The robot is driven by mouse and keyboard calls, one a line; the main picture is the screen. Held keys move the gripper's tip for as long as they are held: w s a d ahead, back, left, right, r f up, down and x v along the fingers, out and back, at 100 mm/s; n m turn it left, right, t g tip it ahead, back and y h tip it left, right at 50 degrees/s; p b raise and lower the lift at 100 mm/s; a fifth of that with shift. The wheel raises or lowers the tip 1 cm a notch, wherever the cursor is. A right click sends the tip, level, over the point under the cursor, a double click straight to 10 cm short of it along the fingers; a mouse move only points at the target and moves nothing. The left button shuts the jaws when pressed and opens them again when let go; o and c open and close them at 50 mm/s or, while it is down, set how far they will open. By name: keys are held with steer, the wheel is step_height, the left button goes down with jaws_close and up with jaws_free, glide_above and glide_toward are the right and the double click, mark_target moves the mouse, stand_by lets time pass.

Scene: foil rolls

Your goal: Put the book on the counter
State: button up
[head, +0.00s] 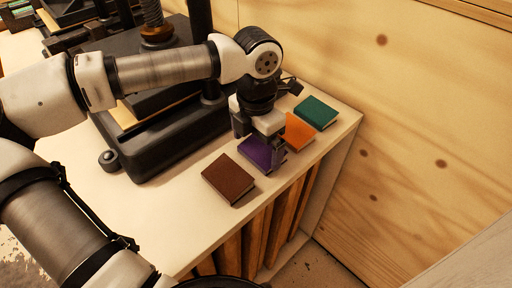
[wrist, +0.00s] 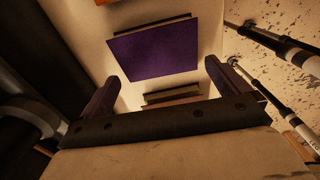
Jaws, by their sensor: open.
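Several closed books lie flat in a row on the cream counter (head: 150,222). They are a brown book (head: 229,180), a purple book (head: 262,154), an orange book (head: 297,132) and a green book (head: 316,112). My gripper (head: 258,143) is open above the purple book and partly hides it in the head view. In the wrist view the purple book (wrist: 155,48) lies ahead of my two spread fingers (wrist: 165,88), with nothing held between them. The brown book (wrist: 172,93) shows partly near the fingers. Contact with the purple book cannot be told.
A heavy black press (head: 150,135) with a screw post stands on the counter left of the books. A knotted wooden wall (head: 400,120) rises behind on the right. Wooden boards (head: 262,232) stand upright below the counter's front edge. Bare counter lies left of the brown book.

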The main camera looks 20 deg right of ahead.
mark_target(256, 155)
step_height(256, 155, up, 10)
steer(key=shift+b, duration=0.3)
stand_by(0.4)
